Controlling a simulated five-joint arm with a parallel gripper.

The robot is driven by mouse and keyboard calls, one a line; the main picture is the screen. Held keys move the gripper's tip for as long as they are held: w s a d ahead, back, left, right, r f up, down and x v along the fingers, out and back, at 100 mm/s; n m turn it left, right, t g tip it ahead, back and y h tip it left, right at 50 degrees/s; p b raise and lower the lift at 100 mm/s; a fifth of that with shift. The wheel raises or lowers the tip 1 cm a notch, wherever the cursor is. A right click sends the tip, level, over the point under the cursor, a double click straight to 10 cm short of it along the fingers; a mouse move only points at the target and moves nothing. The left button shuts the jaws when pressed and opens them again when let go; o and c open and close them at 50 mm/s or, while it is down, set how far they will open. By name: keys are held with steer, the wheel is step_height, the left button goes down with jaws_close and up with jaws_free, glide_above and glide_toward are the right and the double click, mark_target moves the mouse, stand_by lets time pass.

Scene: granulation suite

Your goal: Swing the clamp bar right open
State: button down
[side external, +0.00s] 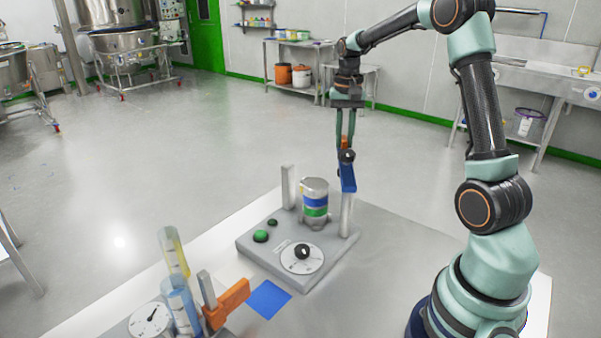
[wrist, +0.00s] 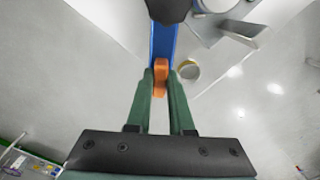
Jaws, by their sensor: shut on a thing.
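The clamp bar (side external: 348,180) is blue with a black knob (side external: 347,156) and an orange end (side external: 344,142). In the side view it stands steeply up from the right post (side external: 346,216) of the grey fixture, clear of the banded canister (side external: 315,203). My gripper (side external: 345,145) points down from above, its green fingers at the orange end. In the wrist view my gripper (wrist: 160,80) is shut on the orange end (wrist: 161,77), with the blue bar (wrist: 163,42) running away beyond it. The bar's hinge is hidden in the wrist view.
The fixture base (side external: 325,262) carries a dial (side external: 302,256), green buttons (side external: 261,236) and a left post (side external: 288,187). An orange piece (side external: 228,302) and clear cylinders (side external: 180,300) stand at the front left. A blue square (side external: 269,299) lies between. Space behind the fixture is open.

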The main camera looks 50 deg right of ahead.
steer(key=s+d+m, duration=0.3)
steer(key=s+m, duration=0.4)
steer(key=s, duration=0.2)
steer(key=shift+s+r, duration=0.15)
steer(key=shift+r, duration=0.05)
steer(key=shift+s, duration=0.1)
steer(key=c, duration=0.8)
jaws_free()
steer(key=shift+f, duration=0.1)
step_height(320, 180, up, 12)
